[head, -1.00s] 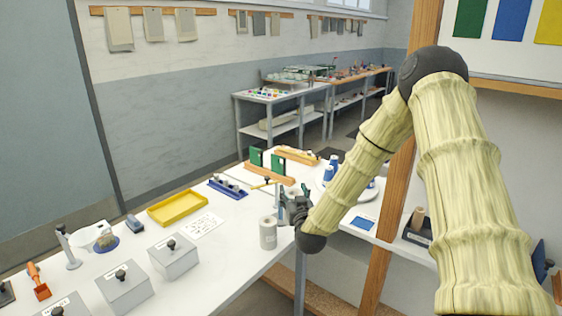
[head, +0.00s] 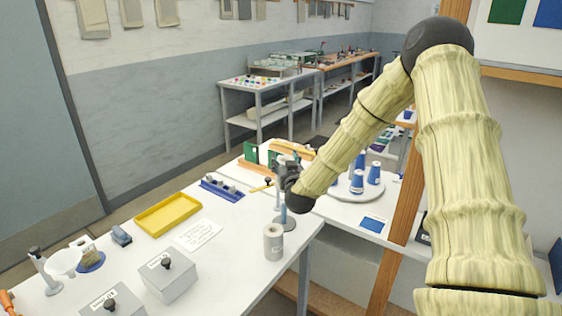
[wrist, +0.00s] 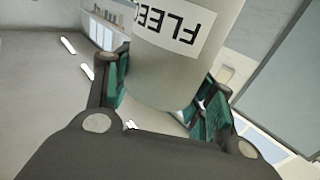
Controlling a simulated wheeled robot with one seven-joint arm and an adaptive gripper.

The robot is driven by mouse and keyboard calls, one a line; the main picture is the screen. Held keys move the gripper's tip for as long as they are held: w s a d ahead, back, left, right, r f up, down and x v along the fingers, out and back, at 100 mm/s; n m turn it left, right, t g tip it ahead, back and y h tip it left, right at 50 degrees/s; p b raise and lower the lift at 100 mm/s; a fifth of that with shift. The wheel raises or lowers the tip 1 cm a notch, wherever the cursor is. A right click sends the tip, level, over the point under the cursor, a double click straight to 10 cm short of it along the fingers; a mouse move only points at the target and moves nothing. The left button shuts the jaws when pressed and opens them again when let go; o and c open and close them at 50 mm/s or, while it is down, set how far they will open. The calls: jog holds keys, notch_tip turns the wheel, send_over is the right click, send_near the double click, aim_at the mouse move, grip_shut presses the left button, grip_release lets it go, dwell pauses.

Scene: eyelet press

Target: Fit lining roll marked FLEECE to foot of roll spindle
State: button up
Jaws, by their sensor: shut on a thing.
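The lining roll marked FLEECE (wrist: 180,75) is a grey cylinder with a white label, upside down in the wrist view. My gripper (wrist: 160,97) is shut on it, with a green-padded finger on each side. In the head view my gripper (head: 284,175) is above the table beside the roll spindle, and the held roll is mostly hidden. The spindle (head: 283,213) has a thin upright with a blue lower part on a dark round base. From this angle I cannot tell whether the held roll is around the spindle or apart from it.
Another grey roll (head: 274,243) stands upright at the table's right edge, in front of the spindle. Blue cones stand on a white round plate (head: 345,193) to the right. A yellow tray (head: 167,214), a blue rack (head: 222,191) and lidded grey boxes (head: 167,280) lie left.

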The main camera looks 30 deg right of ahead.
jog(key=shift+w+f+b, duration=0.3)
jog(key=shift+w+f, duration=0.3)
jog(key=shift+f, duration=0.15)
jog(key=f+b, duration=0.2)
jog(key=f, duration=0.1)
jog(key=f+b, duration=0.1)
jog(key=shift+s+d+f+b, duration=0.1)
jog(key=shift+s+f+b, duration=0.2)
jog(key=shift+f+b, duration=0.1)
jog(key=shift+b, duration=0.3)
dwell(1.4)
jog(key=shift+f+b, duration=0.35)
jog(key=shift+b, duration=0.3)
dwell(2.0)
jog(key=shift+f+b, duration=1.1)
jog(key=shift+f, duration=0.45)
dwell(0.5)
